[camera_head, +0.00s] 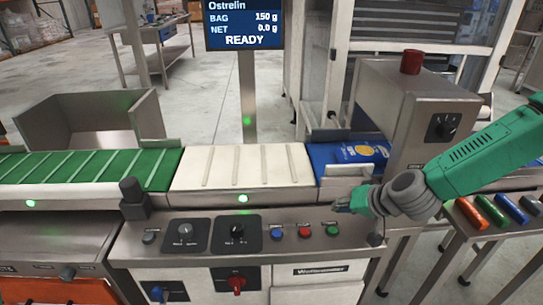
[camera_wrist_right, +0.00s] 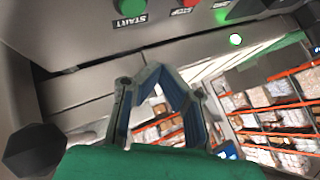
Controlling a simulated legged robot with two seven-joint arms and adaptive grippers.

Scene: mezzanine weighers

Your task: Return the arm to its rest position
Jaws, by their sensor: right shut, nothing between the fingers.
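My right arm, green with grey joints, comes in from the right in the head view. Its gripper (camera_head: 347,205) is low over the right end of the control panel (camera_head: 200,262), near the green button (camera_head: 332,230). In the right wrist view the two fingers of the gripper (camera_wrist_right: 158,70) come together at their tips with nothing between them. The green START button (camera_wrist_right: 130,8) shows at the top there, apart from the fingertips. I cannot tell the exact height of the fingertips above the panel. My left gripper is not in view.
A white weighing belt (camera_head: 243,167) lies between a green belt (camera_head: 90,168) and a blue bag (camera_head: 348,154). A steel housing (camera_head: 410,110) with a red cap stands beside my arm. The display (camera_head: 244,24) reads READY, net 0.0 g. Coloured packs (camera_head: 492,210) lie at the right.

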